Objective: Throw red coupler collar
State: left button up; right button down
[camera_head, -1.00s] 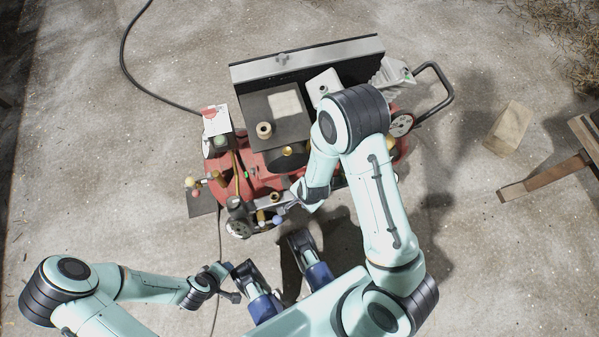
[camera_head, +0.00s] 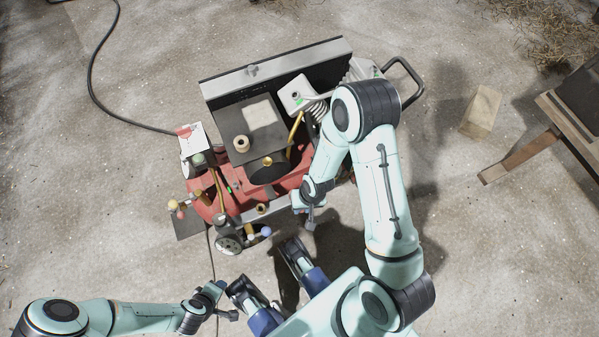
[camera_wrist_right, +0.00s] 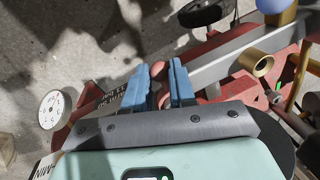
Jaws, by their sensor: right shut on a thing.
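A reddish, rounded piece, seemingly the red coupler collar (camera_wrist_right: 158,69), shows between the two blue fingers of my right gripper (camera_wrist_right: 164,80) in the wrist view. The fingers are shut on it and hide most of it. In the head view my right gripper (camera_head: 309,218) is at the front right edge of the red machine (camera_head: 205,207); the collar cannot be made out there. My left gripper (camera_head: 226,314) is low in the head view, away from the machine, and its jaws are too small to read.
The machine carries a blue ball (camera_head: 266,232), a brass ring (camera_wrist_right: 253,62), a wheel (camera_head: 229,245) and a white box (camera_head: 193,141) with a red mark. A black cable (camera_head: 93,75) runs left. A wooden block (camera_head: 481,110) and trestle (camera_head: 520,160) stand right. Concrete floor is clear at left.

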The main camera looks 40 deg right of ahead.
jog(key=shift+d+n, duration=0.25)
jog(key=shift+n, duration=0.15)
jog(key=c, duration=0.9)
grip_release()
jog(key=shift+c, duration=0.2)
pick_arm(q)
jog(key=s+d+r+g+h+p, duration=0.1)
jog(key=s+d+r+g+p, duration=0.1)
jog(key=s+d+r+p, duration=0.1)
jog(key=s+r+p, duration=0.1)
jog(key=s+r, duration=0.1)
jog(key=s, duration=0.1)
jog(key=shift+s+m, duration=0.3)
pick_arm(e)
notch_tip(320, 180, up, 13)
jog(key=s+d, duration=0.1)
jog(key=d, duration=0.1)
jog(key=shift+d, duration=0.15)
